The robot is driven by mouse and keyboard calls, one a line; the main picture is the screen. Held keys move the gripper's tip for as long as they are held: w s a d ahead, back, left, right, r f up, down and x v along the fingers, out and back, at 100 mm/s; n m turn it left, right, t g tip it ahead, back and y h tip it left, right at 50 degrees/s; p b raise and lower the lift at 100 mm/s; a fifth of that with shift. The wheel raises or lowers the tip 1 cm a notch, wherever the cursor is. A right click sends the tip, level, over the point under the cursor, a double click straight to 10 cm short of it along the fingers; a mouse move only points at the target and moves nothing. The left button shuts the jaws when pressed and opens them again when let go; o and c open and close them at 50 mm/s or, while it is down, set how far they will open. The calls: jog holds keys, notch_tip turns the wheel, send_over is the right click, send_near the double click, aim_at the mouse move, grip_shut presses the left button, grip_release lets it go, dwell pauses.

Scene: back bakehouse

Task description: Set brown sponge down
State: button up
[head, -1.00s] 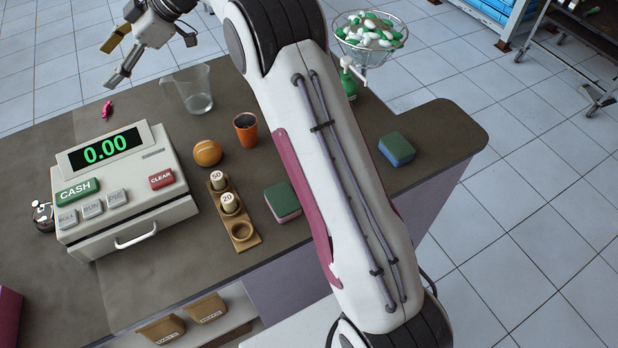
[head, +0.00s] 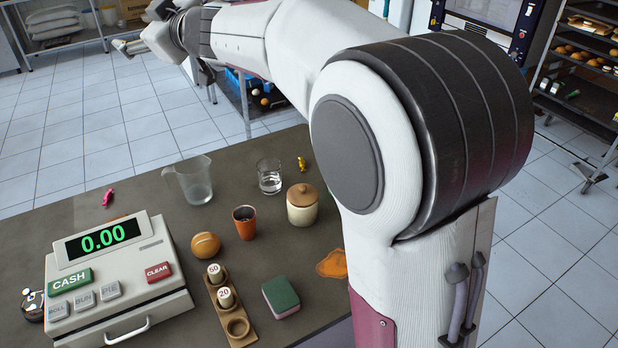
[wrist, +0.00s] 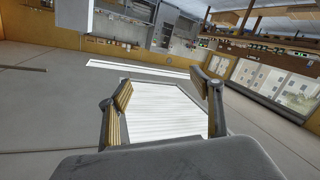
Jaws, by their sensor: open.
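No brown sponge can be made out in either current view. A sponge with a green top and a pinkish side (head: 281,297) lies on the counter (head: 110,180), right of the wooden coin holder. My gripper (head: 122,46) is high at the upper left in the head view, beyond the counter's far edge. In the wrist view my gripper (wrist: 162,82) has its two yellow-padded fingers spread, with nothing between them. My own arm hides the right part of the counter.
A cash register (head: 118,270) stands at left. A glass jug (head: 190,180), a water glass (head: 270,177), a lidded jar (head: 302,204), an orange-brown cup (head: 245,222), a bun (head: 205,246) and the coin holder (head: 228,308) stand mid-counter. A flat orange patch (head: 333,264) lies near the arm.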

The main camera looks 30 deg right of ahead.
jog(key=s+d+f+m+g+h, duration=0.1)
jog(key=s+d+f+m+h, duration=0.25)
jog(key=s+d, duration=0.5)
jog(key=s+d+f+m+g+h, duration=0.25)
jog(key=s+d+m+h, duration=0.2)
jog(key=s, duration=0.65)
jog(key=s+a+f+g+y, duration=0.1)
jog(key=s+a+f+g, duration=0.1)
jog(key=s+f, duration=0.7)
jog(key=s+a+f+m+g+y, duration=0.1)
jog(key=s+f+g, duration=0.3)
jog(key=s+f, duration=0.6)
jog(key=s+a, duration=0.1)
jog(key=s, duration=0.7)
jog(key=shift+f+y, duration=0.15)
jog(key=shift+y, duration=0.15)
